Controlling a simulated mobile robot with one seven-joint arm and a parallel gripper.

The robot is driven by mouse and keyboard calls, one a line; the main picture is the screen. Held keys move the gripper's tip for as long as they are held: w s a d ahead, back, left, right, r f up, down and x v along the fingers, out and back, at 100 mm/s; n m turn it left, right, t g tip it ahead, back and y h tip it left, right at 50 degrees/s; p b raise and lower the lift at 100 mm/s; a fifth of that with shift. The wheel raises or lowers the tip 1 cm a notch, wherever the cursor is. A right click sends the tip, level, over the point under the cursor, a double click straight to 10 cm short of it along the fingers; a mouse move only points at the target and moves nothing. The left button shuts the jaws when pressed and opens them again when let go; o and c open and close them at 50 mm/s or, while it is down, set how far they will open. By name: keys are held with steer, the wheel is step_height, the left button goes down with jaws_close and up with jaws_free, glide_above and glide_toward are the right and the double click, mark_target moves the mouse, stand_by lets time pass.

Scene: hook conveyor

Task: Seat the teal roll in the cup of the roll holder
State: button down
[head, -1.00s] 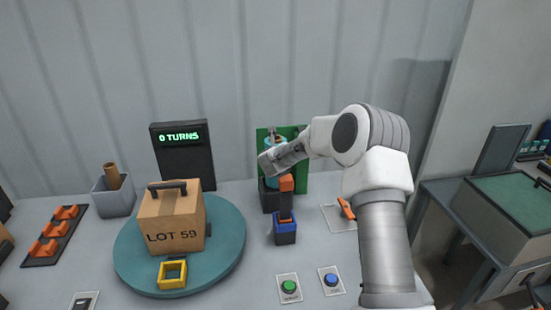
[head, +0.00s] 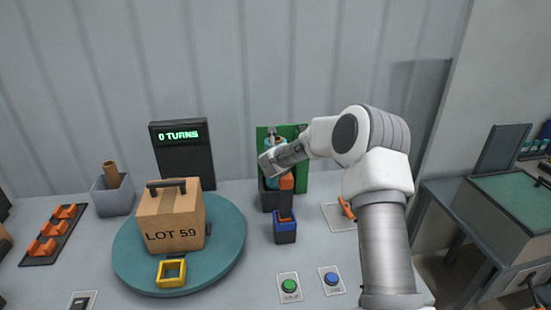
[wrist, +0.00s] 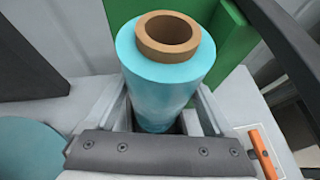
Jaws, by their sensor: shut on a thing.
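The teal roll (wrist: 165,85) stands upright in the wrist view, with a brown core (wrist: 168,36) projecting from its top. My gripper (head: 272,163) is shut on the roll, with its pale fingers on either side of it in the wrist view. In the head view my gripper hides most of the roll (head: 272,145). The dark cup of the roll holder (head: 268,200) stands directly below, in front of a green panel (head: 301,178). The roll's lower end is mostly hidden, so I cannot tell whether it rests in the cup.
A blue-rimmed block (head: 285,232) with an orange-topped piece (head: 286,183) stands just in front of the cup. Left is a teal turntable (head: 225,255) bearing a carton (head: 170,220) and a yellow frame (head: 171,272). Green (head: 289,286) and blue (head: 331,280) buttons are at the front.

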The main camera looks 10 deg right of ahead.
steer(key=shift+f, duration=0.15)
stand_by(0.3)
steer(key=shift+r+p, duration=0.6)
steer(key=shift+r, duration=0.9)
steer(key=shift+f, duration=0.1)
steer(key=b, duration=0.4)
steer(key=shift+f, duration=0.4)
steer(key=shift+r, duration=0.25)
steer(key=shift+f+b, duration=1.25)
steer(key=shift+b, duration=0.85)
stand_by(0.6)
steer(key=shift+r, duration=0.1)
